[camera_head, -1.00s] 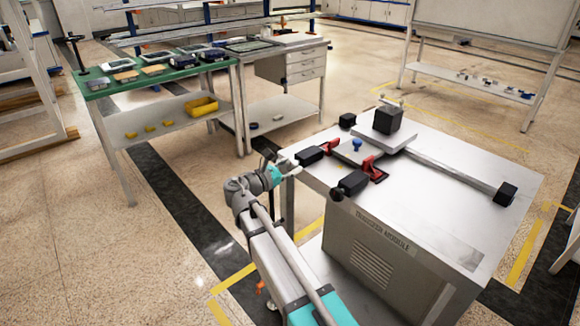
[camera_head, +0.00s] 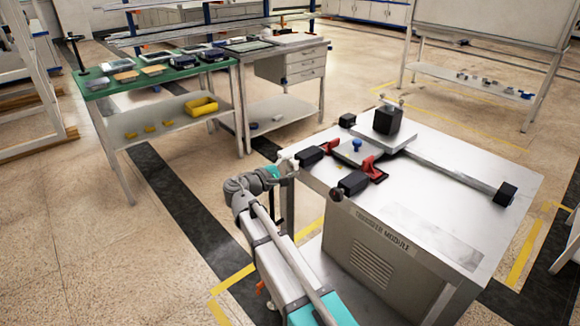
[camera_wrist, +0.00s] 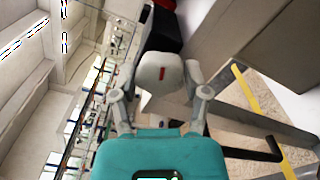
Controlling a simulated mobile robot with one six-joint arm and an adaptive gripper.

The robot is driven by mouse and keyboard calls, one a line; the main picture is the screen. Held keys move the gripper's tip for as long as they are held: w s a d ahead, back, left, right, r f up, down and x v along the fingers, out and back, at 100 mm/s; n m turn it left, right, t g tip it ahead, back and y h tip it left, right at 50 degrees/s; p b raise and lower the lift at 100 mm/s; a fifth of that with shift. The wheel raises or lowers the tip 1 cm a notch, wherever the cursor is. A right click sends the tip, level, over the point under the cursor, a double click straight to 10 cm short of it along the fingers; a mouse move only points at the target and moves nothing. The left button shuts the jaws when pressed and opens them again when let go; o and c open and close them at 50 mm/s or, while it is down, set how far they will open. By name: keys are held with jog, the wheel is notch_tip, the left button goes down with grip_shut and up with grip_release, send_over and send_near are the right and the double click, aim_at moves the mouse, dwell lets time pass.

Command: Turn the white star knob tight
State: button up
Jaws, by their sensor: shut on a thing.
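The white star knob (camera_wrist: 160,72) fills the middle of the wrist view, a pale rounded piece with a small red mark on its face. My gripper (camera_wrist: 160,90) has one finger on each side of it and is shut on it. In the head view my gripper (camera_head: 287,162) is at the near left corner of the bench, beside a black block (camera_head: 309,155) on the bench top. The knob is too small and too covered by the fingers there to make out. How tight it is cannot be seen.
The metal bench (camera_head: 440,190) carries red clamps (camera_head: 372,168), a blue knob (camera_head: 357,145), another black block (camera_head: 353,182) and a black cube on a plate (camera_head: 388,120). A green-topped table (camera_head: 105,85) stands behind at left. Floor left of my arm is clear.

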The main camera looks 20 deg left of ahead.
jog(key=m, duration=0.4)
jog(key=shift+m, duration=0.3)
jog(key=m, duration=0.5)
jog(key=shift+m, duration=0.3)
jog(key=m, duration=1)
jog(key=shift+m, duration=0.3)
jog(key=o, duration=1.2)
jog(key=shift+c, duration=0.2)
